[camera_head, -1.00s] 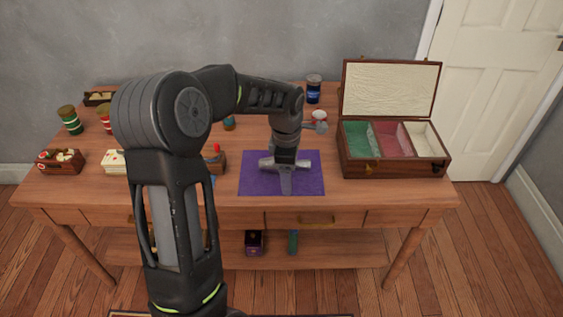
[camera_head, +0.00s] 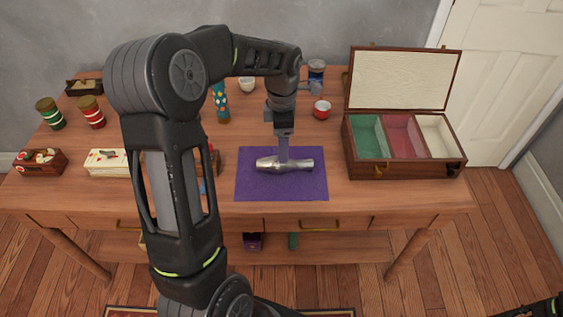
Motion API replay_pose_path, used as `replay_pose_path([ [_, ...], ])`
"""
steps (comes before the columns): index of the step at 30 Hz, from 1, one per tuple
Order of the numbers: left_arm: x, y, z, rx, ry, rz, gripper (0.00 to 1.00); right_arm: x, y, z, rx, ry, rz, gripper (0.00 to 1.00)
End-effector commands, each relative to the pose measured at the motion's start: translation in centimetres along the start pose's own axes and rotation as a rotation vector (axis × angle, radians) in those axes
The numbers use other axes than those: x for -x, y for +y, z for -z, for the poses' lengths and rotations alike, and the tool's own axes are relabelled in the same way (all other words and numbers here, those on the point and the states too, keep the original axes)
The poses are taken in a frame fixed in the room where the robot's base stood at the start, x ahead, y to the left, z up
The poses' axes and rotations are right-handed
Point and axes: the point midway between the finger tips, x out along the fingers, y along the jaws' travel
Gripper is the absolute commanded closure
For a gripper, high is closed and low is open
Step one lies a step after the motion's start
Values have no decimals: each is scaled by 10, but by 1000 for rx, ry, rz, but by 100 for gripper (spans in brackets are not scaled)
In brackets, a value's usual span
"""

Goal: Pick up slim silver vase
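The slim silver vase (camera_head: 298,164) lies on its side on a purple mat (camera_head: 256,190) at the table's middle front. My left arm comes in from the lower left, and its gripper (camera_head: 283,158) points down at the vase's middle. The fingers are narrow from this angle and meet the vase's upper edge in the picture. I cannot tell whether they touch or grip it, or how far apart they are. My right gripper is not in view; only a dark piece shows at the lower right corner.
An open wooden box (camera_head: 378,172) with green, red and cream compartments stands right of the mat. A red cup (camera_head: 321,109) and a dark blue jar (camera_head: 316,70) are behind. Striped jars (camera_head: 91,112) and small boxes (camera_head: 40,162) stand left. My arm hides part of the table.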

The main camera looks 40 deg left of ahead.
Motion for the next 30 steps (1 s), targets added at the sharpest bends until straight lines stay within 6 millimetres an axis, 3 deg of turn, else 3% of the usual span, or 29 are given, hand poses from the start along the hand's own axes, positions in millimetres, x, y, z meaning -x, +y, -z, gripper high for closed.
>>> replay_pose_path([
  [8,-24,0,0,0,0,2,28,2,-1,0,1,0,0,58],
  [20,-31,0,1,0,1,2,28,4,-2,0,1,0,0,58],
  [30,-75,3,1,0,1,3,28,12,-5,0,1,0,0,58],
])
